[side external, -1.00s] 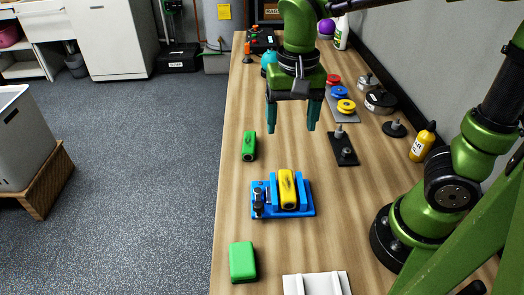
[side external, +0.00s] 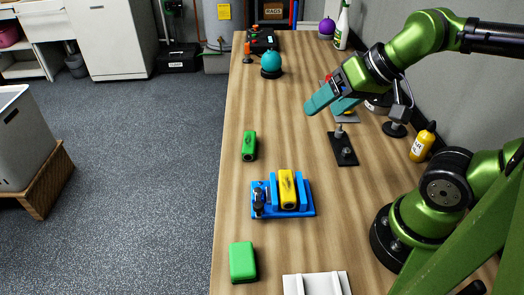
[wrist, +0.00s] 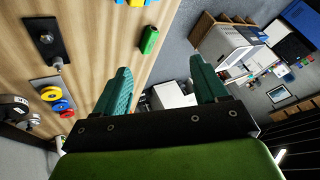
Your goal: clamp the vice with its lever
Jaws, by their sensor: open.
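The blue vice (side external: 308,210) sits on the wooden bench in the side external view. A yellow block (side external: 287,190) with dark marks stands between its jaws; I cannot tell whether both jaws touch it. The dark lever (side external: 259,202) is at the vice's left end. My gripper (side external: 324,108) is open and empty above the bench, well behind the vice and to its right, with its teal fingers tilted to the left.
Green blocks (side external: 249,146) (side external: 242,262) lie left of the vice. A black plate with a knob (side external: 342,150), a yellow bottle (side external: 423,143) and coloured discs (wrist: 56,100) stand on the right. A teal ball (side external: 271,61) is at the back. A white tray (side external: 318,284) lies in front.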

